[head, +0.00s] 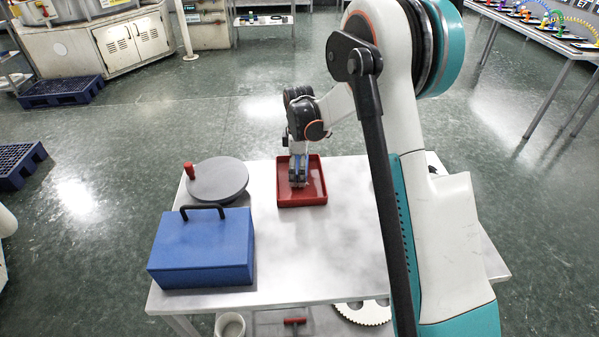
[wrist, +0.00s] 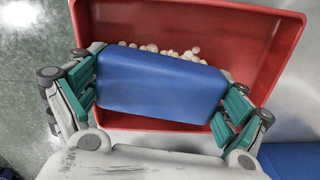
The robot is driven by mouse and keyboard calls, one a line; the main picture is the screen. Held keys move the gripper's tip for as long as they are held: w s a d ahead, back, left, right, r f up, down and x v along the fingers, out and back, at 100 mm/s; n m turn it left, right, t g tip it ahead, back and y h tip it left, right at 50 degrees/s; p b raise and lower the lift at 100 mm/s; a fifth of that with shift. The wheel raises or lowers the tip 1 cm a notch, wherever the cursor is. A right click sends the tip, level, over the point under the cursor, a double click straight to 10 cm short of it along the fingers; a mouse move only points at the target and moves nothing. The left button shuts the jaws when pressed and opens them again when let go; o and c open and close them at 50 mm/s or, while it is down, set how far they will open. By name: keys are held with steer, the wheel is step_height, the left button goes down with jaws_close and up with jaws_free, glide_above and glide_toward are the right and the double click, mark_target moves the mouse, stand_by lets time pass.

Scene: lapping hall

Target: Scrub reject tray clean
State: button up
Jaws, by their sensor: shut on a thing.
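The red reject tray (head: 318,184) lies on the white table, toward its far edge; it fills much of the wrist view (wrist: 262,50). My gripper (head: 299,178) reaches down into the tray from above. In the wrist view my gripper (wrist: 160,92) is shut on a blue block (wrist: 160,84), with one green-padded finger at each end. Several small pale round lumps (wrist: 165,50) show along the block's far edge; I cannot tell whether they are part of the block or lie in the tray. The block hides part of the tray floor and its own underside.
On the table (head: 350,235), a grey round plate with a red knob (head: 217,182) and a blue box with a black handle (head: 203,248) stand left of the tray. A toothed disc (head: 366,313) and a pale cup (head: 230,326) show below the near edge.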

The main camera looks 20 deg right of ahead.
steer(key=shift+s+a+f, duration=0.15)
steer(key=shift+s+a, duration=0.05)
steer(key=shift+s, duration=0.75)
steer(key=shift+s+a+f, duration=0.1)
steer(key=shift+s+a, duration=0.05)
steer(key=shift+s, duration=0.75)
steer(key=shift+c, duration=1.3)
steer(key=shift+r, duration=0.1)
steer(key=shift+r+p, duration=1.6)
steer(key=shift+r, duration=1.35)
steer(key=shift+r+p, duration=0.9)
steer(key=shift+r, duration=0.6)
steer(key=shift+w+f, duration=0.1)
steer(key=shift+f, duration=0.1)
steer(key=shift+w+d+f+b, duration=0.1)
steer(key=shift+w+f+b, duration=0.15)
steer(key=shift+f+b, duration=1.2)
steer(key=shift+w+f+b, duration=0.2)
steer(key=shift+f+b, duration=0.75)
steer(key=shift+f, duration=0.95)
